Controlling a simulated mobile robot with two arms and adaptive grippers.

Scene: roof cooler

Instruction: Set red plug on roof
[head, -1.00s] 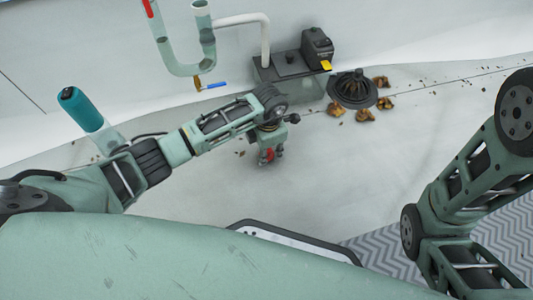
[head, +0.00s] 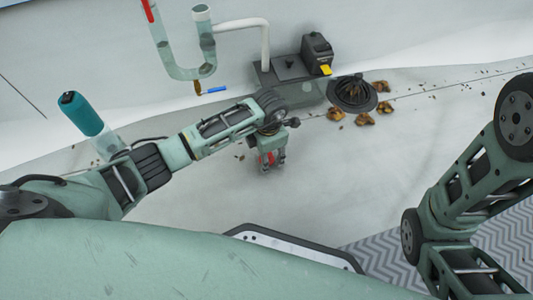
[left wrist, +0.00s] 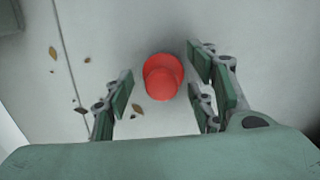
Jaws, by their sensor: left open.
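The red plug (left wrist: 164,76) is round, with a smaller round part on a wider one, and sits on the pale roof surface in the left wrist view. It lies between the open fingers of my left gripper (left wrist: 160,88), with a gap on both sides. The fingers hide most of the plug there. My right arm comes in at the right, but its gripper is out of view.
A clear U-shaped tube (head: 186,72) with a blue-handled valve (head: 216,89) hangs on the wall. A black device (head: 316,50), a dark domed drain (head: 354,94) and brown leaves (head: 363,120) are at the back. A teal bottle-like cylinder (head: 80,113) stands left.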

